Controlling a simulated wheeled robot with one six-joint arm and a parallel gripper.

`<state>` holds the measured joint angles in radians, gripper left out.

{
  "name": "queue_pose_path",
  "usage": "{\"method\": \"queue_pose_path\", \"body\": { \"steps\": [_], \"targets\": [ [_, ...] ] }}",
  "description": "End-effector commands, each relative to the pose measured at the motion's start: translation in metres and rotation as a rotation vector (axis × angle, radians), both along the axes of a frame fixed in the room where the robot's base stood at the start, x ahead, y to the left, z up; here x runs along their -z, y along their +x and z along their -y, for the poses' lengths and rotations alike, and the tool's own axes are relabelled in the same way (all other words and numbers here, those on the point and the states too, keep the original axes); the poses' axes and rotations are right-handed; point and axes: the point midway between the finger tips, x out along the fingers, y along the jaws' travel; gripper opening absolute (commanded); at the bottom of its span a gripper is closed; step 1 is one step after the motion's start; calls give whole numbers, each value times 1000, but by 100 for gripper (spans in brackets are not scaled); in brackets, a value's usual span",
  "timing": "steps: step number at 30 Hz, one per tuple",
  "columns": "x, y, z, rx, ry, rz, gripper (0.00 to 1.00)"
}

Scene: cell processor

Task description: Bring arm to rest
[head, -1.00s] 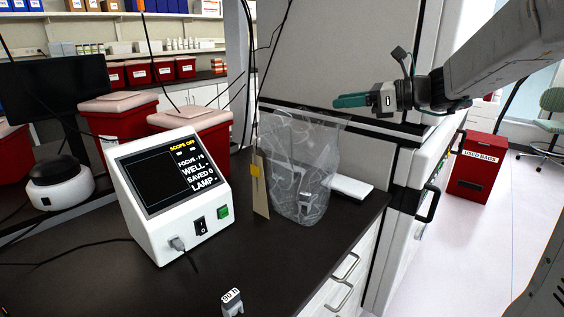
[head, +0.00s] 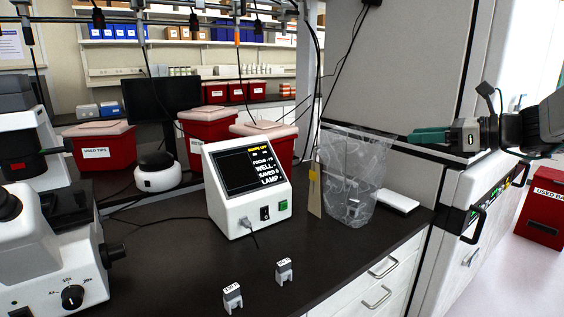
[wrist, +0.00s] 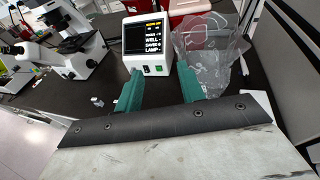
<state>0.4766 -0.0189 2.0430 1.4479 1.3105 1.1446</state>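My gripper (head: 432,136) is at the right of the head view, held level above the counter's right end, in front of the tall grey cabinet. Its teal fingers point left. In the wrist view my gripper (wrist: 162,86) shows two teal fingers spread apart with nothing between them, so it is open and empty. The arm reaches in from the right edge of the head view.
A clear bag (head: 348,180) stands on the dark counter (head: 330,265), beside the white scope box (head: 247,188). Two small labelled pieces, one here (head: 232,298) and one here (head: 284,271), lie in front. A microscope (head: 40,240) stands left. A red bin (head: 540,205) stands right.

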Motion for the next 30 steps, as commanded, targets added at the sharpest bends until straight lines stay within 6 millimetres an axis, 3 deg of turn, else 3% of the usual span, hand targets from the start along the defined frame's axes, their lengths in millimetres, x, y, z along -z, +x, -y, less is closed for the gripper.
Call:
{"method": "queue_pose_path", "body": {
  "steps": [4,8,11,17,23,26,30],
  "targets": [
    [5,-1,-3,-32,-70,56,39],
    [23,-10,-8,-87,-169,83,39],
    [41,-22,-10,-146,-267,105,39],
    [76,-66,-23,-342,-516,177,39],
    [113,-139,-43,-690,-833,303,39],
    [133,-193,-49,-971,-1038,408,39],
    [155,-263,-43,-1384,-1289,558,39]
  ]
}}
